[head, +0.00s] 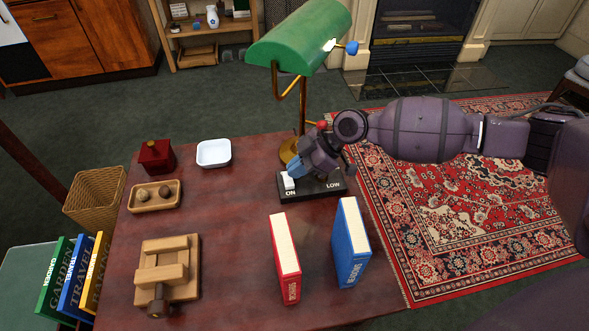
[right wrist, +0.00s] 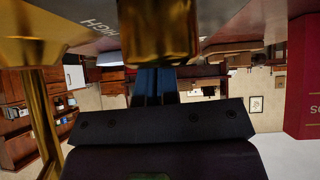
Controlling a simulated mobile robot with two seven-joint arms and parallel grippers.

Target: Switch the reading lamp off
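The reading lamp has a green shade (head: 302,38), a brass stem (head: 302,105) and a black base (head: 330,187) marked ON and LOW. A white switch (head: 288,181) sits at the base's left end by the word ON. A blue knob (head: 352,47) sticks out by the shade. My right gripper (head: 293,168) reaches in low over the base, its blue fingers at or just above the white switch; contact cannot be told. In the right wrist view the blue fingers (right wrist: 154,88) lie together, empty, tips hidden behind brass. My left gripper is out of view.
On the table (head: 225,250) a red book (head: 285,260) and a blue book (head: 350,245) stand in front of the lamp. A white dish (head: 214,153), wooden tray (head: 140,206), red box (head: 157,156) and wooden vise-like piece (head: 167,265) are at left.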

